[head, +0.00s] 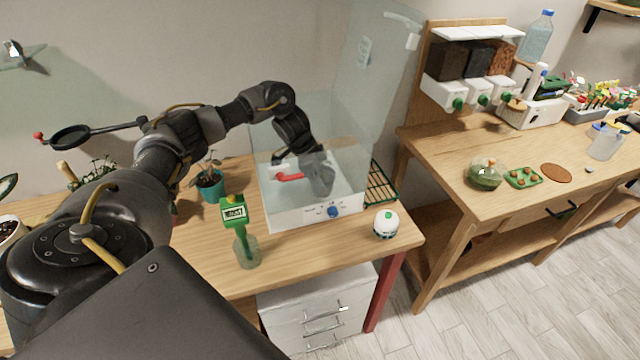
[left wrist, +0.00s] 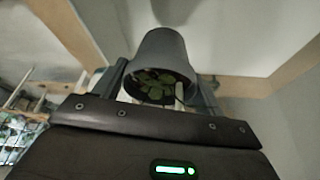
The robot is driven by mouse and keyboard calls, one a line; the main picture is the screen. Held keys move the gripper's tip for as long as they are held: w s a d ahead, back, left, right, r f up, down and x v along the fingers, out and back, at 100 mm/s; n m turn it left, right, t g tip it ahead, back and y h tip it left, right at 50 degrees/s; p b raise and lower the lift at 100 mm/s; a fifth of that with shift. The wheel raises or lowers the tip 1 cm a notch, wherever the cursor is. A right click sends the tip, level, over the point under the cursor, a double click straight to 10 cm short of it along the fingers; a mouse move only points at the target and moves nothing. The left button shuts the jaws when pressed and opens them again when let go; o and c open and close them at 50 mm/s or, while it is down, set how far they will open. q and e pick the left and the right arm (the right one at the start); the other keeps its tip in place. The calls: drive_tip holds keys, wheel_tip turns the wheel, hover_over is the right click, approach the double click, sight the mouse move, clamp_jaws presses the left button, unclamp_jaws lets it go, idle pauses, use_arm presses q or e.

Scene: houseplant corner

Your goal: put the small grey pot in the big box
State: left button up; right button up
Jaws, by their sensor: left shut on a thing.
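The small grey pot (head: 318,178) hangs at the end of my left arm, in or over the big box. The left wrist view shows the pot (left wrist: 165,50) close up, with green leaves inside its rim. My left gripper (head: 312,158) is shut on it, with a finger on each side of the pot (left wrist: 160,82). The big box (head: 287,217) has clear walls, a white base with a blue knob, and a raised clear lid (head: 378,75). I cannot tell whether the pot touches the box floor. My right gripper is in neither view.
A red object (head: 289,177) shows in the box. A teal potted plant (head: 210,184) stands to its left, a green-topped meter in a glass (head: 247,252) in front. A white round device (head: 386,224) and a green wire rack (head: 380,187) are at the right.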

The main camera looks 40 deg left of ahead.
use_arm(q)
wheel_tip(320, 180, down, 3)
drive_tip(key=shift+a+f, duration=0.1)
drive_tip(key=shift+f, duration=0.1)
drive_tip(key=shift+f, duration=0.1)
drive_tip(key=shift+f, duration=0.1)
drive_tip(key=o, duration=1.2)
